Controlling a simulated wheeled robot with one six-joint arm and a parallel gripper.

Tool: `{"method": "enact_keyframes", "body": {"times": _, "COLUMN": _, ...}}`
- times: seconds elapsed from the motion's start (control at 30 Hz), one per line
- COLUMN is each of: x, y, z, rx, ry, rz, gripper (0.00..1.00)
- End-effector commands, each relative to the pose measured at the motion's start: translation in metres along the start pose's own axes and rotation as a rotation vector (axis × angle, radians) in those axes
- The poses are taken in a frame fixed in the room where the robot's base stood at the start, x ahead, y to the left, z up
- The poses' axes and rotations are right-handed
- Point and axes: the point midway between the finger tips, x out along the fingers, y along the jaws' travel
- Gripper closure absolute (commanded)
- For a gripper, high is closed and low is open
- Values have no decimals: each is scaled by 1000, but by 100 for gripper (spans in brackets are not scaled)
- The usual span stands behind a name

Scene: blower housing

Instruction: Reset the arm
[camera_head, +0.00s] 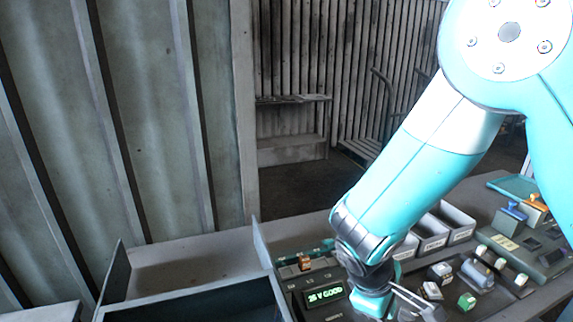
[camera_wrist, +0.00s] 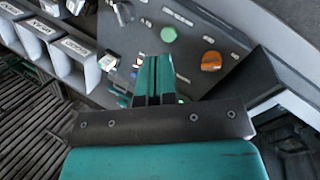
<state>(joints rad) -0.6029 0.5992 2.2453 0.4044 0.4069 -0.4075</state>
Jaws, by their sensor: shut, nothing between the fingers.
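My gripper (camera_wrist: 154,78) shows in the wrist view with its two teal fingers together and nothing between them. Its fingers are in front of a grey control panel (camera_wrist: 205,30) with a green button (camera_wrist: 168,34) and an orange knob (camera_wrist: 211,61). I cannot tell whether the fingertips touch the panel. My arm hides part of the bench there.
Several labelled grey bins (camera_head: 432,232) stand behind my wrist, and also show in the wrist view (camera_wrist: 68,55). Small blocks and a green part (camera_head: 467,301) lie to its right. An open grey tray (camera_head: 200,302) stands at the left. A corrugated wall (camera_head: 140,110) rises behind.

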Motion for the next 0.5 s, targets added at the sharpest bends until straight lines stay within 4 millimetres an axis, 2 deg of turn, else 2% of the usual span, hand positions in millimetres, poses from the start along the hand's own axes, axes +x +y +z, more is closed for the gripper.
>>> {"method": "enact_keyframes", "body": {"times": 0.1, "x": -28, "y": -15, "z": 14, "rx": 129, "ry": 115, "rz": -179, "gripper": 100}}
{"method": "enact_keyframes", "body": {"times": 0.3, "x": -86, "y": -50, "z": 51, "rx": 246, "ry": 285, "rz": -434, "gripper": 100}}
{"method": "enact_keyframes", "body": {"times": 0.5, "x": -124, "y": -85, "z": 86, "rx": 266, "ry": 398, "rz": -576, "gripper": 100}}
